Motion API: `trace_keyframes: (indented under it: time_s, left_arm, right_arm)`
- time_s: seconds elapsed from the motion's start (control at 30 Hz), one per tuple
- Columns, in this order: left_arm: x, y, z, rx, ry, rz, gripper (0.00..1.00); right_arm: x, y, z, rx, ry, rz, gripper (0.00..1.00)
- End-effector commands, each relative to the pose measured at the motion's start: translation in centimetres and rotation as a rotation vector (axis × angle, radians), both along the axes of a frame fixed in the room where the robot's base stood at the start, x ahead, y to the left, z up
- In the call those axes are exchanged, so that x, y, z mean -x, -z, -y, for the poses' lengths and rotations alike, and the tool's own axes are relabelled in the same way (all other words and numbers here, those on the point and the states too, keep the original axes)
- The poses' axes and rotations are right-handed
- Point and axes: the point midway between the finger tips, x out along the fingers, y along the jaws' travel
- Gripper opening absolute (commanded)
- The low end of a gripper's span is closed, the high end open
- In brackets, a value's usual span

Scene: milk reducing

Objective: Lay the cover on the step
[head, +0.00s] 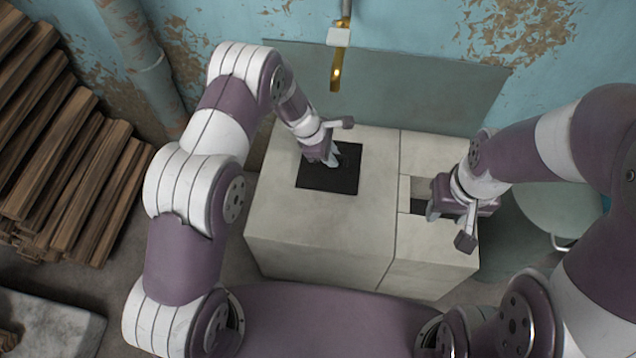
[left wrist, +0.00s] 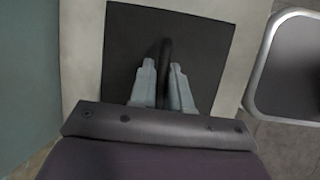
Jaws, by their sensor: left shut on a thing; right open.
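The cover (head: 345,181) is a dark square plate with a black upright handle. It lies flat at the top of the large pale block (head: 320,245); I cannot tell whether it touches. My left gripper (head: 335,164) is shut on the handle, and the left wrist view shows the handle (left wrist: 165,60) between the two fingers (left wrist: 162,85) with the plate (left wrist: 125,45) below. My right gripper (head: 432,208) is open over the smaller pale block (head: 430,270), by its pale recess (head: 420,188) and dark gap. The gripper hides part of that recess. I cannot tell which surface is the step.
A vertical pipe with a brass part (head: 336,78) hangs behind the block, before a grey-green panel (head: 430,90). Stacked firewood (head: 75,190) is at left. A pale round vessel (head: 545,210) stands at right behind my right arm. A grey slab (head: 45,325) lies at lower left.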

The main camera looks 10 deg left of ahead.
Motion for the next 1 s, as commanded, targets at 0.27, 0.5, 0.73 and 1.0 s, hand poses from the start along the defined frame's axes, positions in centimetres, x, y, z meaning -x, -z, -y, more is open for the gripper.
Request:
trace_keyframes:
  time_s: [0.27, 0.5, 0.73, 1.0]
  left_arm:
    - [2.5, 5.0, -7.4, -0.001, -0.008, -0.002, 0.0]
    - [3.5, 6.7, -10.1, -0.001, -0.001, 0.0, 0.0]
    - [3.5, 10.4, -10.1, 0.0, -0.001, -0.001, 0.0]
    - [3.5, 10.4, -10.1, -0.001, 0.0, 0.0, 0.0]
  right_arm:
    - [0.0, 2.9, 0.0, 0.0, 0.0, 0.0, 0.43]
    - [0.0, 3.6, 0.0, 0.0, 0.0, 0.0, 0.43]
    - [0.0, 5.2, 0.0, 0.0, 0.0, 0.0, 0.43]
    - [0.0, 5.0, 0.0, 0.0, 0.0, 0.0, 0.43]
